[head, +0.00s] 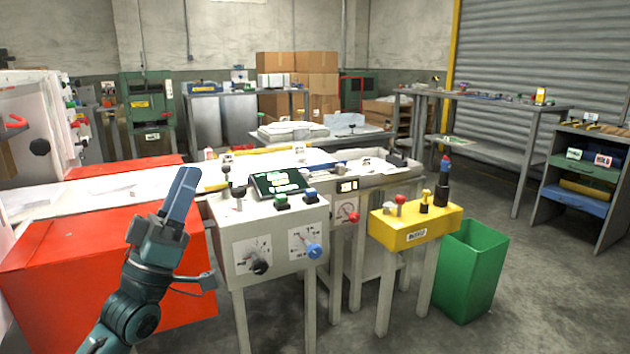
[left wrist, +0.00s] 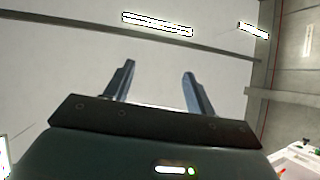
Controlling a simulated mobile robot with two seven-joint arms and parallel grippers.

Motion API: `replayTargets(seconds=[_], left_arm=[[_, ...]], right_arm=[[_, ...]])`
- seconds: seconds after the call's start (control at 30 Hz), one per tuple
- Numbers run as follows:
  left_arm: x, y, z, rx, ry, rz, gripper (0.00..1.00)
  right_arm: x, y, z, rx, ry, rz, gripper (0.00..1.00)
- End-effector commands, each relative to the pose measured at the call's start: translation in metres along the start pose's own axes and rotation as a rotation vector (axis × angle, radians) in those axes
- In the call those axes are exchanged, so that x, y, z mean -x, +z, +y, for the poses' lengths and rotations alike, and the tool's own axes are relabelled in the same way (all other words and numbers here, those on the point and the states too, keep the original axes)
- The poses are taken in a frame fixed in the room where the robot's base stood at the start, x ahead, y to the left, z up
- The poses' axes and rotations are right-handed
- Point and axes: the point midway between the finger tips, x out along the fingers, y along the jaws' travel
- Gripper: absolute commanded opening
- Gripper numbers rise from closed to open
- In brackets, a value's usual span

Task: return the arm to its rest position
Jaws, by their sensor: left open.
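My left gripper (head: 182,192) is raised at the left of the head view, its fingers pointing up and away from the floor. It stands in front of the red machine cover and left of the white control console. In the left wrist view the same gripper (left wrist: 158,85) shows two fingers spread apart with nothing between them. My right gripper is in neither view.
The white control console (head: 268,258) with knobs stands close to the right of my left arm. The red cover (head: 60,285) is behind the arm. A yellow control box (head: 415,228) and a green bin (head: 470,270) stand further right. Open floor (head: 545,300) lies at the right.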

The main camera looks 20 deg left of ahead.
Motion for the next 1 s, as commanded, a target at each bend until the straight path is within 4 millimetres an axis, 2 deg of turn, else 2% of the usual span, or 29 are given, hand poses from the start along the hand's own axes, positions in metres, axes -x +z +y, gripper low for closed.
replayTargets(seconds=[0.03,0.1,0.2,0.3,0.4,0.5,0.7,0.73,0.77,1.0], left_arm=[[0.025,0.035,0.005,-0.057,-0.028,-0.118,0.55],[0.058,0.076,0.016,-0.15,-0.046,-0.272,0.55],[0.112,0.125,0.035,-0.274,-0.045,-0.486,0.55],[0.165,0.16,0.057,-0.381,-0.02,-0.674,0.55],[0.209,0.181,0.079,-0.465,0.02,-0.824,0.55],[0.247,0.194,0.1,-0.532,0.065,-0.947,0.55],[0.313,0.204,0.141,-0.641,0.174,-1.157,0.55],[0.323,0.204,0.148,-0.655,0.193,-1.186,0.55],[0.32,0.205,0.149,-0.656,0.176,-1.18,0.55],[0.292,0.212,0.149,-0.578,-0.025,-1.083,0.55]], right_arm=[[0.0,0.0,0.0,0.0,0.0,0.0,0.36],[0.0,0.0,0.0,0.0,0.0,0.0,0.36],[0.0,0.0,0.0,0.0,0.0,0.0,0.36],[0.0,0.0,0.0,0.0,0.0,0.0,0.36],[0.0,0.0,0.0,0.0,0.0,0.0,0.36],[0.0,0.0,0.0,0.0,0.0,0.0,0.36],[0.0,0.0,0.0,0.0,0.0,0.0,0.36],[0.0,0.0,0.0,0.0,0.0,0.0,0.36],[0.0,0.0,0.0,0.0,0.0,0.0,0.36],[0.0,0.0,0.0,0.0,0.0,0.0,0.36]])
